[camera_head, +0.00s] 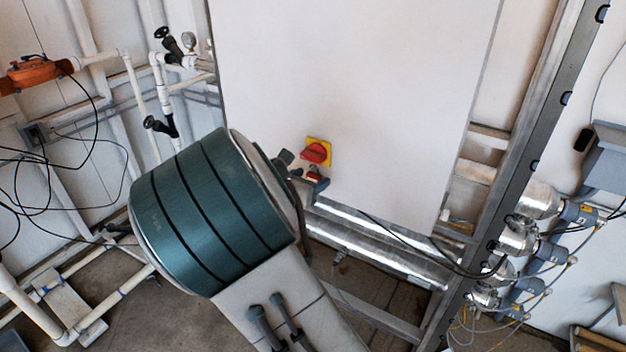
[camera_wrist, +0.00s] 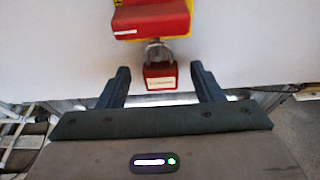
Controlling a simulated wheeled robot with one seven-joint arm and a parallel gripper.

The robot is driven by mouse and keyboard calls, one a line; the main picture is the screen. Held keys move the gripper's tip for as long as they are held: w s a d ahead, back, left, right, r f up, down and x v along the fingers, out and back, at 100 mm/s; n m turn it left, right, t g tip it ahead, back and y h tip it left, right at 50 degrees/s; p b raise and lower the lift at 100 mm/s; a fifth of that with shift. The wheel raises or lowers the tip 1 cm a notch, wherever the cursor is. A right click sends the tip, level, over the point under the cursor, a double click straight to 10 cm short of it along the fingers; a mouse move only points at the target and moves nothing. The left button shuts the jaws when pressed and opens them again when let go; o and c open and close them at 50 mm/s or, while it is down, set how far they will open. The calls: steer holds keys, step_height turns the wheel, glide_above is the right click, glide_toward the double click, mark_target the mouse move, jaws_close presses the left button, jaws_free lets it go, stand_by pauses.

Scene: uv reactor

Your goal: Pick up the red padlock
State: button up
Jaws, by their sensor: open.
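The red padlock (camera_wrist: 160,77) hangs by its metal shackle below a red switch handle (camera_wrist: 151,17) in the wrist view. A pale label shows on its body. My gripper (camera_wrist: 162,76) is open, with one dark finger on each side of the padlock and a gap on both sides. In the head view the padlock (camera_head: 314,175) is small and partly hidden beside my gripper (camera_head: 300,172). The red handle sits on a yellow plate (camera_head: 325,145) on the white cabinet.
The white cabinet panel (camera_head: 360,80) stands behind the switch. Metal cylinders (camera_head: 375,250) lie below it. White pipes with black valves (camera_head: 165,85) stand at the left. A grey metal frame (camera_head: 530,150) and silver fittings (camera_head: 520,240) with cables are at the right.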

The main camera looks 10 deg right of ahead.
steer(key=c, duration=1.1)
steer(key=shift+r, duration=0.15)
